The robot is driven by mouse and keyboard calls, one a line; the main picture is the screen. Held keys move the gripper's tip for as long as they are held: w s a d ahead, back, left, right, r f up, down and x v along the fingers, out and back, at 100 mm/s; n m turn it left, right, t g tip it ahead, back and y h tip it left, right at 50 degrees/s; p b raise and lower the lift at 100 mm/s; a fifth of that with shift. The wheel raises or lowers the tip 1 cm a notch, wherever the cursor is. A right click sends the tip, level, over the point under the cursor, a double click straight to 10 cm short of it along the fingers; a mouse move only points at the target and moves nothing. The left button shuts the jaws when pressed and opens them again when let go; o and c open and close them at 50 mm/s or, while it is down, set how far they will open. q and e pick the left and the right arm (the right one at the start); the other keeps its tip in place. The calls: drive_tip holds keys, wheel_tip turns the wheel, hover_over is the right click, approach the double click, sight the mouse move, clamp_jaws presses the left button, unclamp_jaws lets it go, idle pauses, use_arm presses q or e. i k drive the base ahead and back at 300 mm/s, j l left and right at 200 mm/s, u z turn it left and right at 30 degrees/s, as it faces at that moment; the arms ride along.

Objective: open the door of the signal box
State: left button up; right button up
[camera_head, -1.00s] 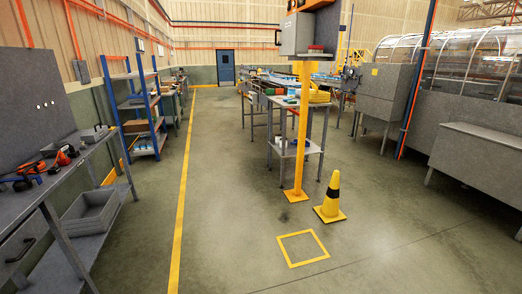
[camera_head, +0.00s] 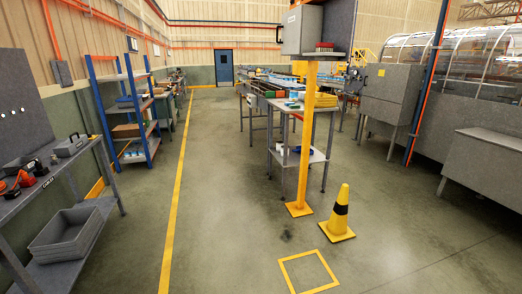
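A grey box (camera_head: 301,31), which I take for the signal box, is mounted high on a yellow post (camera_head: 306,140) right of centre. Its top is cut off by the picture's upper edge. A small dark handle-like part (camera_head: 279,35) sticks out at its left side. A darker grey panel (camera_head: 341,25) shows at its right, with a small red part (camera_head: 325,46) low between them. I cannot tell whether the door is open or shut. Neither of my grippers is in view.
A yellow cone (camera_head: 341,212) stands right of the post's foot. A yellow floor square (camera_head: 308,271) lies in front. A workbench (camera_head: 70,168) and blue shelf rack (camera_head: 125,115) line the left. A table (camera_head: 316,155) stands behind the post. The middle floor is clear.

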sight(291, 27)
drive_tip(key=i, duration=1.65)
drive_tip(key=i+z, duration=0.15)
drive_tip(key=i, duration=0.25)
drive_tip(key=i+j+z, duration=0.15)
drive_tip(key=i, duration=0.25)
drive_tip(key=i+j+z, duration=0.25)
drive_tip(key=i+z, duration=0.15)
drive_tip(key=i, duration=0.15)
drive_tip(key=i+j+z, duration=0.4)
drive_tip(key=i+l, duration=0.05)
drive_tip(key=i, duration=0.05)
